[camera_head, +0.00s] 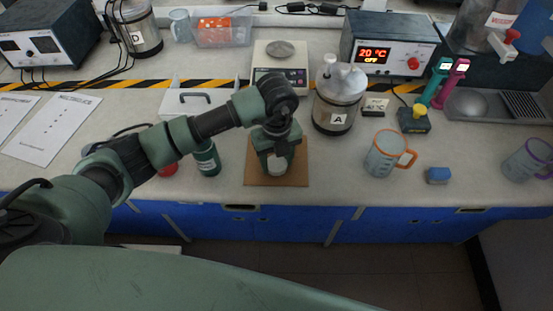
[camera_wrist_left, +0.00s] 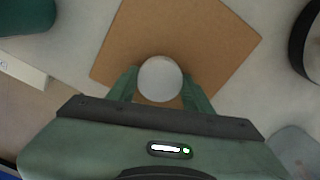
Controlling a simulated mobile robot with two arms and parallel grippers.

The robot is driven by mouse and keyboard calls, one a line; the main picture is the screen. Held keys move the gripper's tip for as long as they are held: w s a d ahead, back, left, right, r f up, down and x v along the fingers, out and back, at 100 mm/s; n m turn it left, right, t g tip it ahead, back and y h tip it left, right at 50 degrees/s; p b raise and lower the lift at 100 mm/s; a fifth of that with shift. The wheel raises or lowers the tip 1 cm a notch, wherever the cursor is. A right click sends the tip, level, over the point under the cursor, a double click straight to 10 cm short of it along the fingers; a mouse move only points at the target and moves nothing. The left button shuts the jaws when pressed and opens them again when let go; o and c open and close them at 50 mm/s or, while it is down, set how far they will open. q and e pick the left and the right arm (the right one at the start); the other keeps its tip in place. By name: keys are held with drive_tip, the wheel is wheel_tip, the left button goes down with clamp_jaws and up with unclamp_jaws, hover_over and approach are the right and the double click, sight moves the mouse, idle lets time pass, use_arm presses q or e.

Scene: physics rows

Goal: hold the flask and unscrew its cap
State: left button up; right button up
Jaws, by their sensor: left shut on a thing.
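My left gripper (camera_head: 277,158) points down over a brown square board (camera_head: 256,177) and is shut on a small white round object (camera_head: 277,168). In the left wrist view the object's pale round top (camera_wrist_left: 160,79) shows between the two green fingers. I cannot tell whether it is the flask or its cap, as the gripper hides much of it. A dark green labelled bottle (camera_head: 207,161) stands left of the board, its upper part close to my arm in the picture. A red round item (camera_head: 168,168) lies beside it, partly hidden by my arm. My right gripper is not in view.
An orange-handled mug (camera_head: 386,156) and a blue block (camera_head: 438,175) stand to the right. Jar A (camera_head: 338,99), a scale (camera_head: 281,62) and a white handled box (camera_head: 190,102) stand behind. The counter's front edge is close to the board.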

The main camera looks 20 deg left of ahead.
sight(276, 163)
use_arm(q)
drive_tip(key=o, duration=1.5)
drive_tip(key=shift+f, duration=0.1)
drive_tip(key=shift+o, duration=0.2)
drive_tip(key=shift+r, duration=0.2)
wheel_tip(276, 163, up, 12)
drive_tip(key=b, duration=0.1)
drive_tip(key=shift+b, duration=0.3)
